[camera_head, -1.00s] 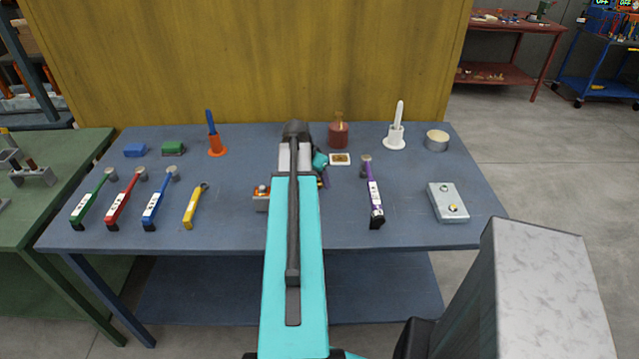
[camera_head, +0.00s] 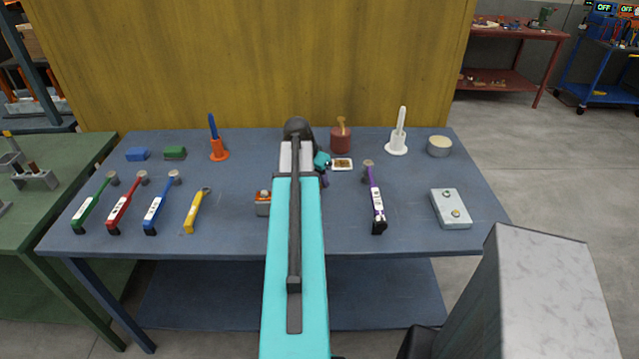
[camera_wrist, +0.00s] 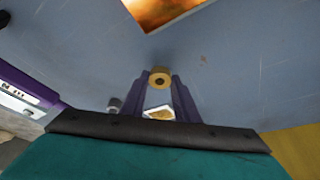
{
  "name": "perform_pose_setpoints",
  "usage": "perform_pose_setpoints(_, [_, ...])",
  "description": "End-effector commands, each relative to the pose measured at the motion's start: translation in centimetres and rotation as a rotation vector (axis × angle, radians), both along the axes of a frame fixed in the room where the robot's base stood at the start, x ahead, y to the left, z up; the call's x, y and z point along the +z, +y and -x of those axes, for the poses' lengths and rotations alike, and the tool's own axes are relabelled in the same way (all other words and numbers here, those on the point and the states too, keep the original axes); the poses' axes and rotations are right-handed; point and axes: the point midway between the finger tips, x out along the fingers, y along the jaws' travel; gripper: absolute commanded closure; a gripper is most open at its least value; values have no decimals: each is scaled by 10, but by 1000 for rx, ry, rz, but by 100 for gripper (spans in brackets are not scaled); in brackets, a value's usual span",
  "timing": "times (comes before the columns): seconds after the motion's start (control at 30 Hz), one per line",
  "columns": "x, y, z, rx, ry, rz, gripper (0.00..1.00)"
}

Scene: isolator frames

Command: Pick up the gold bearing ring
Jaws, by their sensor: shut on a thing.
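The gold bearing ring (camera_wrist: 160,78) shows in the wrist view, between the tips of my gripper (camera_wrist: 160,82). The purple fingers are shut on it, and its dark central hole faces the camera. Blue tabletop shows around the ring; I cannot tell its height above the table. In the head view my turquoise arm hides the ring and most of my gripper. A small white-edged tray (camera_head: 342,164) with a brown inside lies just right of the gripper; it also shows between the fingers in the wrist view (camera_wrist: 159,112).
A purple-handled hammer (camera_head: 377,205) and a grey block (camera_head: 451,208) lie to the right. An orange-topped block (camera_head: 263,204) sits left of my arm. A brown pot (camera_head: 340,139) and white holder (camera_head: 397,146) stand behind. Several coloured tools lie at the left.

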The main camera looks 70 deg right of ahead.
Motion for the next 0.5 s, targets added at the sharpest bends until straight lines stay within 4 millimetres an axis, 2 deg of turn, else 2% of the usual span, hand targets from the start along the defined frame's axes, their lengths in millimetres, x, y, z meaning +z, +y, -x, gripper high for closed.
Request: perform_pose_setpoints(0.5, [61,-1,-1,1,-1,2,96])
